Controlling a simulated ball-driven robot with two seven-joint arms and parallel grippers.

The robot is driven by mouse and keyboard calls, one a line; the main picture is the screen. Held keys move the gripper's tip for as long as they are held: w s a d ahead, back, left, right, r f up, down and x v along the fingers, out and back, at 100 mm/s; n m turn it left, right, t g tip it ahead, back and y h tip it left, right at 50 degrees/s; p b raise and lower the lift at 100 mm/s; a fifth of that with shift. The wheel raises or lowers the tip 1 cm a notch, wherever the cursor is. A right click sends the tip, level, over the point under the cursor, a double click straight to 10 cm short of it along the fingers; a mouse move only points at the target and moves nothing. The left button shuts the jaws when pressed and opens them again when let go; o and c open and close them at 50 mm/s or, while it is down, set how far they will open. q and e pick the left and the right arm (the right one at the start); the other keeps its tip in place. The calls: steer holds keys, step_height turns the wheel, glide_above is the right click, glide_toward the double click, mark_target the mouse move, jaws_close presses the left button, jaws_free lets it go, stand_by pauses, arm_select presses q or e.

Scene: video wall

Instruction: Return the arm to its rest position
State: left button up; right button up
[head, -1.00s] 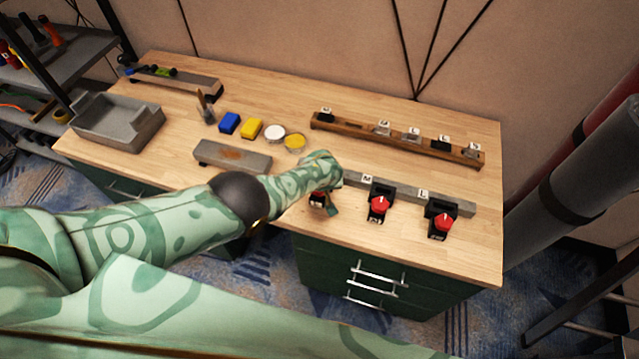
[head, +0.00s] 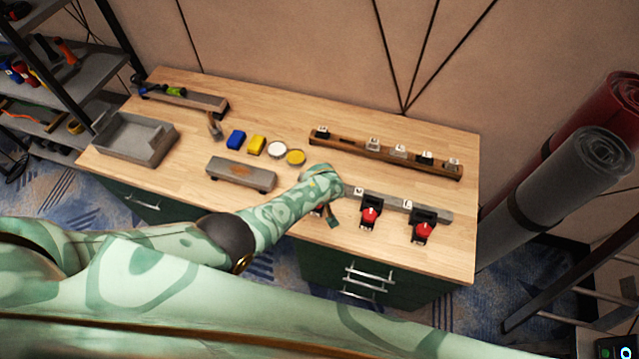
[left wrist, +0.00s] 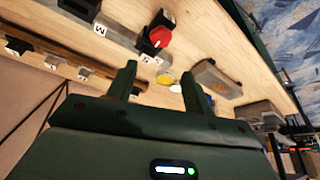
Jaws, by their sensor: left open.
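My left arm, patterned in pale green, reaches in from the left over the workbench (head: 290,120). My left gripper (head: 327,215) is over the bench's front edge, beside the nearest red-knobbed switch, which it largely hides. In the left wrist view the left gripper (left wrist: 158,68) has its two dark fingers apart with nothing between them. A black switch with a red knob (left wrist: 160,37) shows beyond the fingers there. Two more red-knobbed switches, the middle one (head: 370,215) and the right one (head: 423,230), stand to the right of the gripper. My right gripper's fingers are not visible.
A labelled grey rail (head: 440,215) lies behind the switches. A wooden rack (head: 380,157) with small labelled blocks is farther back. A grey block (head: 241,172), blue and yellow pieces, round tins and a grey tray (head: 150,150) are left. Rolled mats (head: 570,180) stand right.

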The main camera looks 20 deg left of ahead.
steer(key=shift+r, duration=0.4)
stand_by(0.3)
